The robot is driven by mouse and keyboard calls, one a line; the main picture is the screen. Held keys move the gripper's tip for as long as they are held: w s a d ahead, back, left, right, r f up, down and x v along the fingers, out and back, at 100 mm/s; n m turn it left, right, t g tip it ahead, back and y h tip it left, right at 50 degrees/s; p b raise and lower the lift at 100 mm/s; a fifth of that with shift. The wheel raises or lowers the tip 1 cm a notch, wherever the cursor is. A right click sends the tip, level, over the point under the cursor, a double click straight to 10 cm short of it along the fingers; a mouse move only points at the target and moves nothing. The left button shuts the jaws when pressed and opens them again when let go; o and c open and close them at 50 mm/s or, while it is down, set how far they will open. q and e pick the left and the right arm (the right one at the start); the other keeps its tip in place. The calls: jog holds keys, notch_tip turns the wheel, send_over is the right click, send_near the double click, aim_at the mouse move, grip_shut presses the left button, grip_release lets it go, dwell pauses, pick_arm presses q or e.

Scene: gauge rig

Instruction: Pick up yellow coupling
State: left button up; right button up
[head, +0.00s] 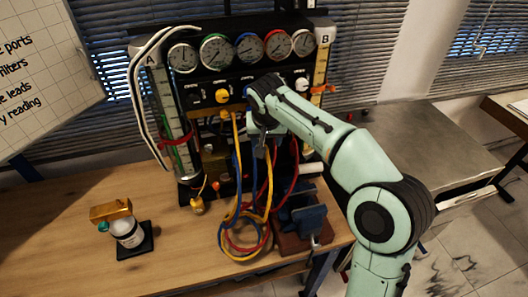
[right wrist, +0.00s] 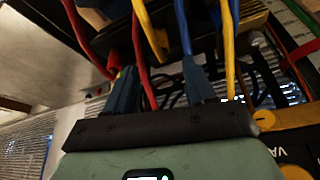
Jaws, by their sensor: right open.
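Yellow hose (head: 266,190) hangs in front of the gauge rig and loops onto the table among blue and red hoses. I cannot clearly single out the yellow coupling; a yellow fitting (head: 224,115) shows where the hose meets the panel. My right gripper (head: 260,143) is at the hoses below the panel, pointing into the rig, partly hidden by its own arm. In the right wrist view its two dark fingers (right wrist: 160,68) stand apart. A red hose passes between or just beyond them, and yellow hose (right wrist: 229,45) runs beside the right finger. My left gripper is not in view.
The gauge rig (head: 242,77) has several dials and tubes A and B. A blue vise (head: 306,217) stands close below my right arm. Bare wood (head: 175,260) lies in front.

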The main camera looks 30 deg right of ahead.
jog(key=x, duration=0.3)
jog(key=shift+w+f, duration=0.1)
jog(key=shift+w, duration=0.05)
jog(key=x, duration=0.4)
jog(key=shift+s+a+f, duration=0.15)
jog(key=shift+s, duration=0.1)
jog(key=shift+w+f, duration=0.3)
jog(key=shift+f, duration=0.25)
grip_shut()
